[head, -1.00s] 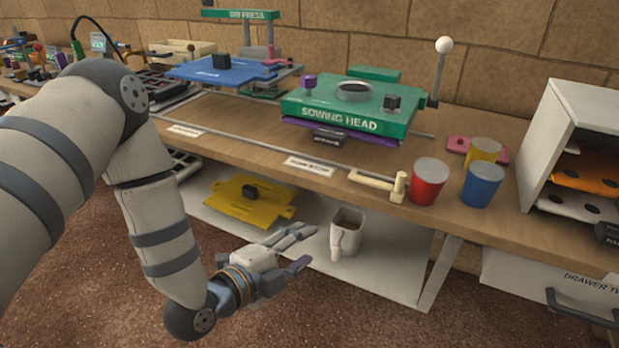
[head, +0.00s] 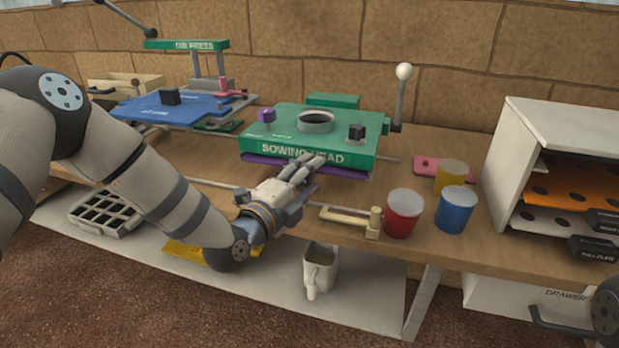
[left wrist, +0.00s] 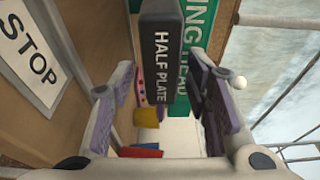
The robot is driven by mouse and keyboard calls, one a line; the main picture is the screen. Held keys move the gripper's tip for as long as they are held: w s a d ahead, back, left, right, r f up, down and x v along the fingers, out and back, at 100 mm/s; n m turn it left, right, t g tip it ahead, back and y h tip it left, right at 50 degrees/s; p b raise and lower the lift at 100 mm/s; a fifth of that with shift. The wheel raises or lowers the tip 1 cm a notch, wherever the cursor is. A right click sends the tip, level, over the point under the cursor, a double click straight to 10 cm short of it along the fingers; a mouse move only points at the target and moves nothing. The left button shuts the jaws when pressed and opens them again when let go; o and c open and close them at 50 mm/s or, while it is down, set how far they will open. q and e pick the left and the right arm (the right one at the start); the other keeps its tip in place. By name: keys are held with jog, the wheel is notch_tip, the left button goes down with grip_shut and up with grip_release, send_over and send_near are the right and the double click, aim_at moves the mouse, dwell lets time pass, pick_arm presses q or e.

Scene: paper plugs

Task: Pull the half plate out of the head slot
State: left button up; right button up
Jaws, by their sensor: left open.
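The green sowing head (head: 285,128) stands on the wooden bench. The purple half plate (head: 352,174) sits in the slot under it, its edge showing along the front. Its black handle, marked HALF PLATE (left wrist: 160,50), is seen close up in the left wrist view. My left gripper (head: 308,166) is in front of the sowing head and hides the handle in the head view. In the left wrist view its open fingers (left wrist: 160,100) lie on either side of the handle. I cannot tell whether they touch it. My right gripper is not in view.
A wooden tool (head: 345,216), a red cup (head: 404,213), a blue cup (head: 456,210) and a yellow cup (head: 451,176) stand right of the gripper. A white rack (head: 510,150) with plates is at the right.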

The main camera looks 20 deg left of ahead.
pick_arm(q)
jog(key=shift+w, duration=0.25)
grip_shut()
dwell(0.3)
